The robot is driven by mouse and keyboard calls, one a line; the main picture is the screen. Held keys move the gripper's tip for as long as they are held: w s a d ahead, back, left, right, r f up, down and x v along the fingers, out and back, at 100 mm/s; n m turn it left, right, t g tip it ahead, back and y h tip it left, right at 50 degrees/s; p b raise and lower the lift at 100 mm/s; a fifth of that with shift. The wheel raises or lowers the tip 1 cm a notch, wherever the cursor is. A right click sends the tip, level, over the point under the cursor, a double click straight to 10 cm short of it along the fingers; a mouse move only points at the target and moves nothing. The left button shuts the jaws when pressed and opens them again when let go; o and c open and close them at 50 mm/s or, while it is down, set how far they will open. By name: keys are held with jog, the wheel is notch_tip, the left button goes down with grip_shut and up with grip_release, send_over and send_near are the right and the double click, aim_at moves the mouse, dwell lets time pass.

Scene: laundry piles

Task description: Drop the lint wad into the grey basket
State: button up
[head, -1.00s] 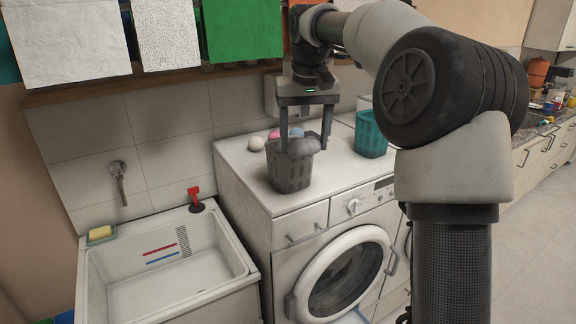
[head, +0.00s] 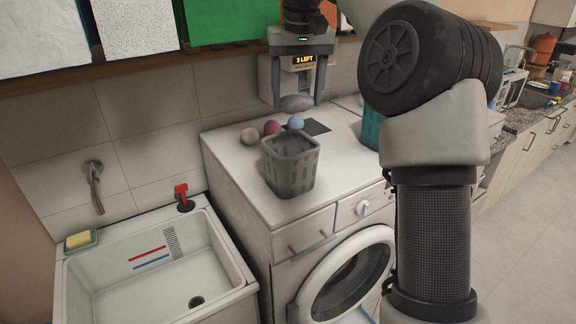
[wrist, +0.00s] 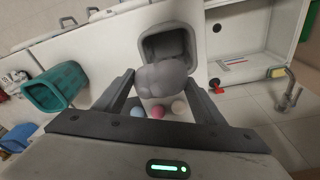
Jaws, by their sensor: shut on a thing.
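The grey lint wad (head: 296,102) is held between the fingertips of my gripper (head: 291,100), which is shut on it. In the head view it hangs behind and above the grey basket. The grey basket (head: 290,170) stands upright on the washing machine's white top, near its front edge. In the wrist view the lint wad (wrist: 166,79) lies between my fingers and overlaps the near rim of the grey basket (wrist: 168,30). The basket's visible inside looks empty.
Three balls, beige (head: 249,136), pink (head: 272,127) and blue (head: 295,122), lie behind the basket. A teal basket (head: 371,130) stands to its right, partly hidden by my arm. A sink (head: 75,290) is at the left.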

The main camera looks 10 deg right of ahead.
aim_at(297, 109)
jog(key=shift+f, duration=2.05)
jog(key=o, duration=1.1)
jog(key=shift+r, duration=0.1)
jog(key=r, duration=0.3)
jog(key=s+r, duration=0.1)
jog(key=r, duration=0.6)
jog(key=shift+s+r, duration=0.3)
jog(key=shift+r, duration=0.1)
jog(key=shift+s+r, duration=0.1)
jog(key=shift+r, duration=0.35)
